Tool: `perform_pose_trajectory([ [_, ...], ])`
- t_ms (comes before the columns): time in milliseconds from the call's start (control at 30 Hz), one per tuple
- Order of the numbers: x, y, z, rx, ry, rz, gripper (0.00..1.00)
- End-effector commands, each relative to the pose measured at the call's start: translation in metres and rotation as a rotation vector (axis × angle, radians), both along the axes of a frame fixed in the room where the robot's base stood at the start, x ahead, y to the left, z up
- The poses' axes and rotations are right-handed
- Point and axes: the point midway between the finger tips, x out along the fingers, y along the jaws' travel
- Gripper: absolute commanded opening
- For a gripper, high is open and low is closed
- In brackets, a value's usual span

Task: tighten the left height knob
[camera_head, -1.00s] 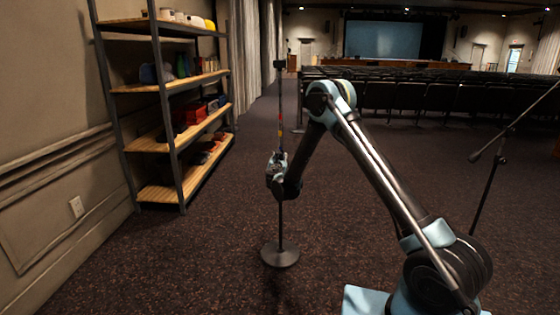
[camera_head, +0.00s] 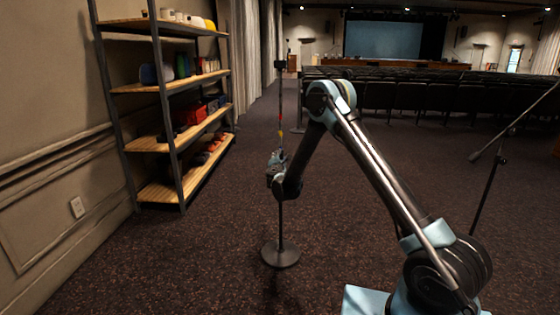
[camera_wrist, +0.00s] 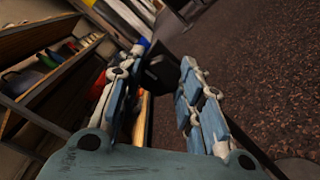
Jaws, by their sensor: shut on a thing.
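A thin upright stand (camera_head: 281,215) with a round dark base rises from the carpet left of my arm. Its pole bears small coloured bands and a small black piece on top. My gripper (camera_head: 276,160) is at the pole about halfway up, hiding that stretch of it. In the wrist view the two blue-grey fingers of my gripper (camera_wrist: 158,85) are shut on a dark blocky piece (camera_wrist: 160,70), which looks like the height knob. The fingers hide part of it, and I cannot tell how far it is turned.
Wooden shelves (camera_head: 165,143) with coloured items stand along the left wall. A second stand (camera_head: 487,185) with a slanted boom is at the right. Rows of dark chairs (camera_head: 425,95) fill the back. Carpet around the near stand is clear.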

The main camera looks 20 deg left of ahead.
Motion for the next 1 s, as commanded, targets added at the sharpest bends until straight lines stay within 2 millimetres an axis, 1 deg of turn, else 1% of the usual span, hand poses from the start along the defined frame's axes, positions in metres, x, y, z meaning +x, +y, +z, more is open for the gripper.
perform_pose_trajectory([
  [33, 0.0013, -0.0027, -0.0007, 0.021, 0.005, -0.005, 0.1],
  [300, 0.0015, -0.0029, -0.0009, 0.097, 0.023, -0.005, 0.1],
  [767, 0.0016, -0.003, -0.0013, 0.11, 0.026, -0.006, 0.1],
  [800, 0.0016, -0.003, -0.0013, 0.11, 0.026, -0.006, 0.36],
  [867, 0.0016, -0.0031, -0.0012, 0.11, 0.026, -0.006, 0.49],
  [900, 0.0015, -0.003, -0.0011, 0.11, 0.026, -0.006, 0.54],
  [1000, 0.0011, -0.0022, -0.0008, 0.109, 0.026, -0.004, 0.54],
])
